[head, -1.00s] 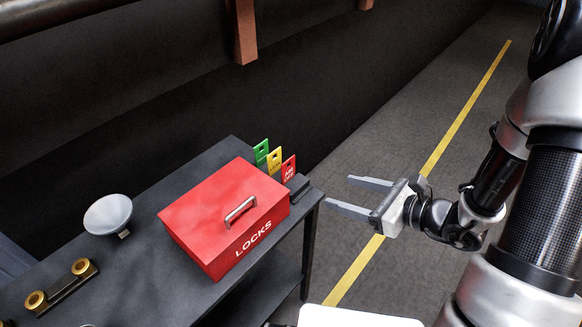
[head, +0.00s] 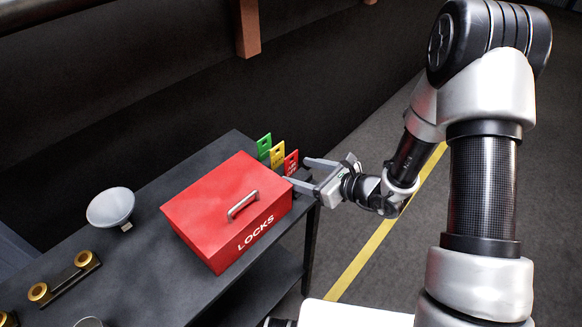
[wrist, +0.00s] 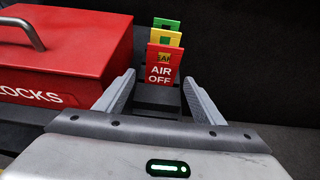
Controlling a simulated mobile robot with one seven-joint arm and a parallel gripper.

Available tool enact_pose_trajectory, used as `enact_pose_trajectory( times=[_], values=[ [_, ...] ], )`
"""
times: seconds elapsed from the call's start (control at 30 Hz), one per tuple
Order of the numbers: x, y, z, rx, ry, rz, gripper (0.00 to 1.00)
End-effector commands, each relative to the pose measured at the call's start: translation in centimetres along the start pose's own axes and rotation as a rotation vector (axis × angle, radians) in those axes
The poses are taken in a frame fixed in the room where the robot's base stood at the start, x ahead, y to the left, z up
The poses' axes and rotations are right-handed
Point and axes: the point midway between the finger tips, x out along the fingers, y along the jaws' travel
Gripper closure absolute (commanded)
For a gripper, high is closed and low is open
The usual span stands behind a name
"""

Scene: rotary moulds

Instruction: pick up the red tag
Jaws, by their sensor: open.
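The red tag (head: 291,161) stands upright at the far right end of the dark table, in front of a yellow tag (head: 277,154) and a green tag (head: 264,144). In the wrist view the red tag (wrist: 164,66) reads "AIR OFF" and lies ahead, between the lines of my two fingers. My gripper (head: 306,174) is open and empty, with its fingertips close to the red tag. In the wrist view my gripper (wrist: 157,88) has its fingers on either side of the tag's lower part. I cannot tell whether the tag is between the fingertips or just beyond them.
A red box marked "LOCKS" (head: 215,205) with a metal handle stands left of the tags, close to my left finger. A grey funnel-like bowl (head: 111,207) and a brass-ended fitting (head: 65,280) are farther left on the table (head: 150,180). A dark wall stands behind.

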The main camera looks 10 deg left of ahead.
Motion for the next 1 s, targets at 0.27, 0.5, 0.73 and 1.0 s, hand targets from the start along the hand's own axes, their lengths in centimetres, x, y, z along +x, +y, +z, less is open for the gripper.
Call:
enact_pose_trajectory(
  times=[0.27,0.5,0.73,1.0],
  values=[
    [1.8,-0.1,-0.1,0.0,0.002,-0.001,0.38],
    [1.7,-0.1,-0.1,0.0,0.001,-0.001,0.56],
    [1.7,-0.1,-0.1,0.0,0.001,-0.001,0.81],
    [1.5,-0.1,0.4,0.0,0.0,-0.001,0.81]
  ],
)
